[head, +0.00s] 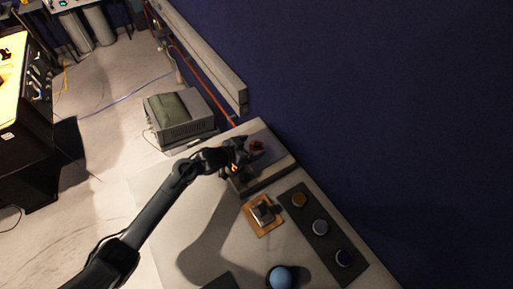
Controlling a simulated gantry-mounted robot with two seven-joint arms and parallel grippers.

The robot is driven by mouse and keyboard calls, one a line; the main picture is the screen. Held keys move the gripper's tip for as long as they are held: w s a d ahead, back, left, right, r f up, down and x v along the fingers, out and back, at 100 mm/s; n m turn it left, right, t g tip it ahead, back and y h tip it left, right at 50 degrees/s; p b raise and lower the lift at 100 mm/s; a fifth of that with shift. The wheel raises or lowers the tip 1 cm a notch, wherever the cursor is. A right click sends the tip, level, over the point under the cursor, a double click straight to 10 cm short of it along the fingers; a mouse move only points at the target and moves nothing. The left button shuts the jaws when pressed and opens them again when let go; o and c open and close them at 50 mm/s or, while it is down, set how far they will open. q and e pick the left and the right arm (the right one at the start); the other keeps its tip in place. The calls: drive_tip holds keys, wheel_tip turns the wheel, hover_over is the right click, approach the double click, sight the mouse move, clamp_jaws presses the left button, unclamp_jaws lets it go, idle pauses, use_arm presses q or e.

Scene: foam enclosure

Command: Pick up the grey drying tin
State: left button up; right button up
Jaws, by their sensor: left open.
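My left gripper (238,168) is open at the far end of the table, by a grey tray-like block (277,171). It is up and left of the grey tin and apart from it. Its fingertips are small and dark here. My right gripper is not in view.
A reddish item (257,147) lies on the block. A small grey object sits on an orange-brown square (276,228) left of the strip. A blue ball-like thing (281,277) is at the bottom. The pale tabletop (215,240) is bare at left. A dark blue wall (400,100) bounds the right.

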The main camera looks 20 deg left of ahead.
sight(256, 144)
use_arm(q)
drive_tip(key=shift+x, duration=1.85)
drive_tip(key=c, duration=1.1)
drive_tip(key=shift+r, duration=0.2)
